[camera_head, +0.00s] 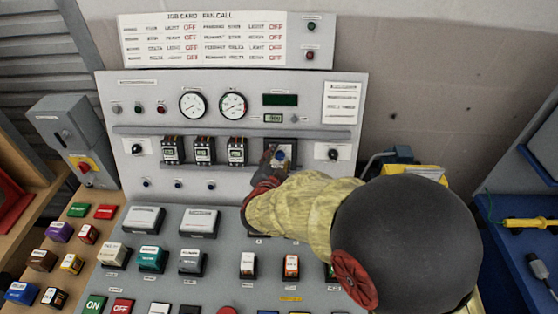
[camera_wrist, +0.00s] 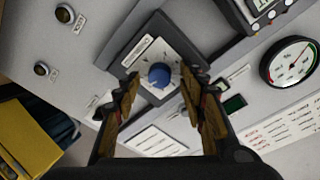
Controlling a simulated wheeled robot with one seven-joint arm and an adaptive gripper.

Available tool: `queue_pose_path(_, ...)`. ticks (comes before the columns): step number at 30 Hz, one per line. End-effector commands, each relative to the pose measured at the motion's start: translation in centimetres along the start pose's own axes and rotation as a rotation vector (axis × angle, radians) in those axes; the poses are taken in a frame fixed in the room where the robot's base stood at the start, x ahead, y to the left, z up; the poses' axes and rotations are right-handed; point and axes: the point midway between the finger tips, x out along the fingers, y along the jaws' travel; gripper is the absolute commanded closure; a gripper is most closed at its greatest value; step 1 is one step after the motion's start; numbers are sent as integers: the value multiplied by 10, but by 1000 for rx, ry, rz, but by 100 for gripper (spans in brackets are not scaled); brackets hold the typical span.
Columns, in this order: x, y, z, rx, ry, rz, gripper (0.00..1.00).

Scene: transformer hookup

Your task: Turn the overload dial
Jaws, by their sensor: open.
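The overload dial is a blue knob (camera_wrist: 159,76) on a pale square plate with scale marks and a dark frame. It sits between my open fingers in the wrist view, a little beyond the fingertips and apart from them. In the head view the blue knob (camera_head: 281,156) shows at the panel's right part, partly hidden by my gripper (camera_head: 272,165). My gripper (camera_wrist: 160,92) is open and empty, facing the panel. Contact with the knob does not show.
The grey panel (camera_head: 300,85) carries two round gauges (camera_head: 193,104), several relay modules (camera_head: 204,151) left of the dial, and black selector knobs (camera_head: 333,153). Several large push buttons lie on the sloped console below. A yellow container (camera_wrist: 30,138) is at the wrist view's left.

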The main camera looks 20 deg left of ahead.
Motion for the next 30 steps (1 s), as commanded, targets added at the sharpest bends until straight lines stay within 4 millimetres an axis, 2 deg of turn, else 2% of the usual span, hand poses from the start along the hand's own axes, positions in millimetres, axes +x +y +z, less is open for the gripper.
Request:
queue_pose_path(7,1,0,0,-1,0,0,59)
queue_pose_path(27,0,0,0,-1,-1,0,97)
queue_pose_path(30,0,0,0,-1,-1,1,100)
